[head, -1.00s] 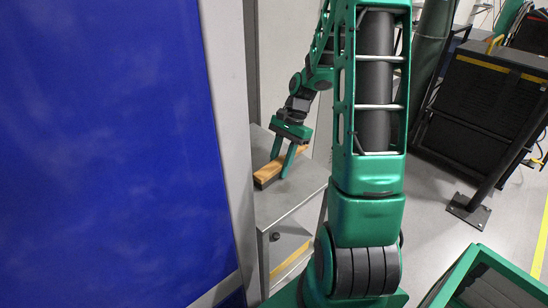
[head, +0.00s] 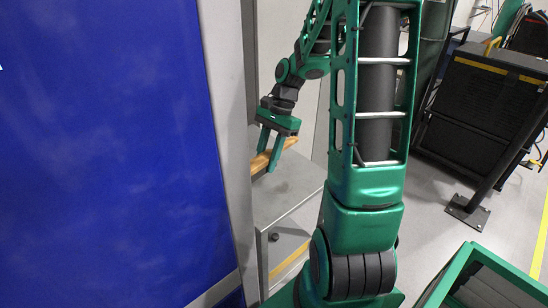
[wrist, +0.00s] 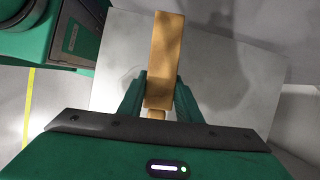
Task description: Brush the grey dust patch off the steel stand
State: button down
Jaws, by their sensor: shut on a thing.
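My gripper (head: 266,161) is shut on a brush with a wooden body (head: 260,162), over the far left part of the steel stand (head: 285,207). In the wrist view the brush (wrist: 165,50) lies lengthwise between the two green fingers, above the stand's top (wrist: 118,60). Its bristles are hidden, so I cannot tell whether they touch the top. A faint darker grey patch (head: 281,187) shows on the top, to the right of the brush. In the wrist view a dull grey area (wrist: 222,88) lies right of the brush; dust and shadow are hard to tell apart there.
A large blue panel with a grey frame (head: 231,150) stands close along the stand's left side. A lower shelf (head: 287,245) with a dark knob is under the top. A black cabinet (head: 480,110) and a green-rimmed bin (head: 470,275) are at right.

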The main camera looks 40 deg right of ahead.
jog(key=shift+r, duration=1.65)
